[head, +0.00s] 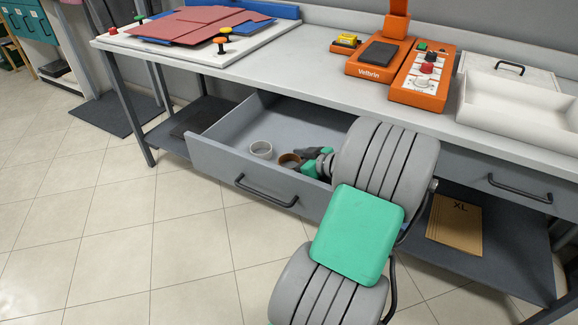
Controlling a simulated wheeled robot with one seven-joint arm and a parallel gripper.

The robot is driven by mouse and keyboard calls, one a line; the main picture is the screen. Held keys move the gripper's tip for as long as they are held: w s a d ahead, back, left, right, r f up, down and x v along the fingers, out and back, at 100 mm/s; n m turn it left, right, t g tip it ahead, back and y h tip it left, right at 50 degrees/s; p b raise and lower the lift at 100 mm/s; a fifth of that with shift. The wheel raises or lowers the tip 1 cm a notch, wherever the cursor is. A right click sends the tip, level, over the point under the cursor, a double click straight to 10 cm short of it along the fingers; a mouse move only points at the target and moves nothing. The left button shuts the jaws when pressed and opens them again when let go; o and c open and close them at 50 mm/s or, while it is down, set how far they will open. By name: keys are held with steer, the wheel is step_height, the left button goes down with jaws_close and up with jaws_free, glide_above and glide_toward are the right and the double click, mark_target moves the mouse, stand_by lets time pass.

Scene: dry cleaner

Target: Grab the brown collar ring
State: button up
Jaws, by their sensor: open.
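The brown collar ring (289,160) lies in the open grey drawer (224,155), near its front wall. A white ring (261,150) lies in the drawer just to its left. My gripper (302,156) is inside the drawer, coming from the right, with dark fingers and green parts. Its fingertips are at the right side of the brown ring. I cannot tell whether they touch it. The fingers are open, and my arm hides the right part of the drawer.
The worktop (303,67) overhangs the drawer's back. On it are red sheets (200,25), an orange Veltrin device (378,62), an orange control box (421,78) and a white tray (518,105). A closed drawer (505,185) and an XL envelope (455,222) are at the right.

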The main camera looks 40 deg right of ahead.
steer(key=c, duration=1.4)
steer(key=shift+r, duration=0.1)
